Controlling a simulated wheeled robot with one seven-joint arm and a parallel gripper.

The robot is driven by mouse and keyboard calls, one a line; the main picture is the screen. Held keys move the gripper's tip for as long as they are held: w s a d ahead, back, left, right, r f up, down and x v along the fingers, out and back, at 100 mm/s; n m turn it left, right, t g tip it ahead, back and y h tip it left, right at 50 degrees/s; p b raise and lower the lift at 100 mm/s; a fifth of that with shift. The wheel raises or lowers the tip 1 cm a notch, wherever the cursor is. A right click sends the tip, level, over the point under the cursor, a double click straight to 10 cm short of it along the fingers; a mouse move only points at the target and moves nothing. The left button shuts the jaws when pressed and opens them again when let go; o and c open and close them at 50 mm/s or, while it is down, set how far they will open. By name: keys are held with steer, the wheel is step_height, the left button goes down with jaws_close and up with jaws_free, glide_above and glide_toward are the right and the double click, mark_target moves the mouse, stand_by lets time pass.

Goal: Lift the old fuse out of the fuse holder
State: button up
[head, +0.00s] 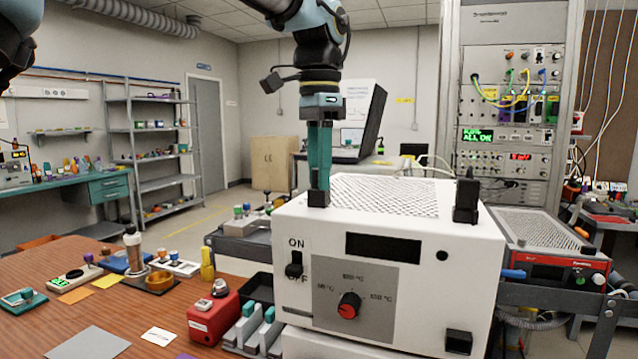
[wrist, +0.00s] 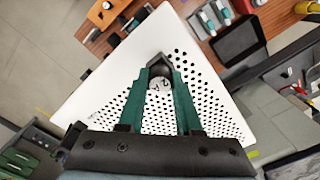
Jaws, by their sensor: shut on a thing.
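A white oven-like unit (head: 385,275) has an ON/OFF switch, a red-pointer dial and a perforated top. My gripper (head: 318,190) points straight down at the front left corner of that top, its teal fingers close together. In the wrist view my gripper (wrist: 159,75) is shut on a small round pale piece with dark marks, which I take as the old fuse (wrist: 160,84). A black block (head: 318,199), seemingly the fuse holder or the fingertips, sits at the finger ends. Fingers hide most of the fuse; I cannot tell how far it sits in the holder.
A black post (head: 466,200) stands on the unit's top right. Left of the unit, a red box (head: 213,318) and a rack of grey-green pieces (head: 252,330) stand on the wooden table (head: 40,335). An instrument rack (head: 510,120) stands behind right.

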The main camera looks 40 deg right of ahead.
jaws_close()
steer(key=shift+r, duration=0.1)
step_height(320, 180, up, 9)
steer(key=shift+r, duration=0.4)
steer(key=shift+r+p, duration=0.1)
steer(key=shift+p, duration=0.35)
